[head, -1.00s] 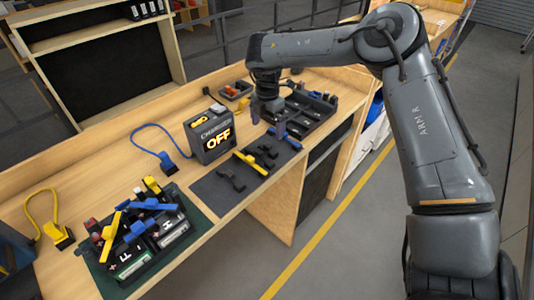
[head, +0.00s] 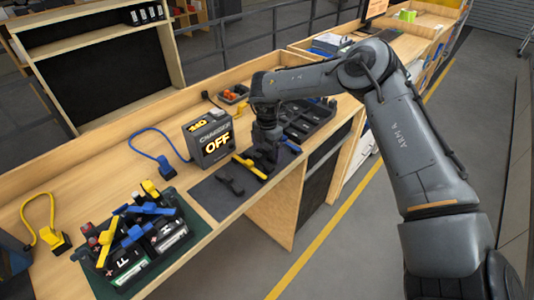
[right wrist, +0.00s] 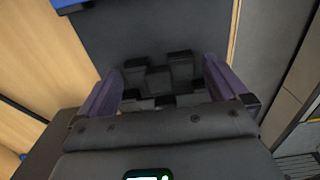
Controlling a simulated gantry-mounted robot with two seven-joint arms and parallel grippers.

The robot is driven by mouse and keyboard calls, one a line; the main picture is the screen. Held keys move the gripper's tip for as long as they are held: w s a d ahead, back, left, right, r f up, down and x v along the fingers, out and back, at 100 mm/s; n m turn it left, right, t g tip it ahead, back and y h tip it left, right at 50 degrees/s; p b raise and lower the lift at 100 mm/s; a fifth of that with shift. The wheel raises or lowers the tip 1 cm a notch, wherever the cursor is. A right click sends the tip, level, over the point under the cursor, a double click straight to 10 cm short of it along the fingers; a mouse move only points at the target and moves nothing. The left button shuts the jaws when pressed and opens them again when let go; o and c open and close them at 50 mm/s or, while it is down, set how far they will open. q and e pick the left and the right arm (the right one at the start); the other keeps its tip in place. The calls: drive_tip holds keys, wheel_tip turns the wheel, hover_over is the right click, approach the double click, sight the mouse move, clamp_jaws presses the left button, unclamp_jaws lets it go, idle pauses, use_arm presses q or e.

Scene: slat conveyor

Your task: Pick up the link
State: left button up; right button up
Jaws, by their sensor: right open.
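Black links lie on the dark mat (head: 207,199) on the bench. One bent black link (head: 230,184) lies apart on the mat, left of my right gripper. My right gripper (head: 262,158) points down over the black pieces at the mat's right part and hides most of them. In the right wrist view its two purple fingers (right wrist: 163,88) are open, with a blocky black link (right wrist: 158,80) showing between them. I cannot tell whether the fingers touch it. My left gripper is not in view.
A yellow-and-black bar (head: 247,166) lies beside the right gripper. The charger box (head: 210,138) reading OFF stands behind the mat. A black tray (head: 308,118) is to the right. A green mat (head: 196,226) carries batteries and clamps at the left.

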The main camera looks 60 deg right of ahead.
drive_tip(key=c, duration=0.9)
drive_tip(key=shift+r, duration=0.15)
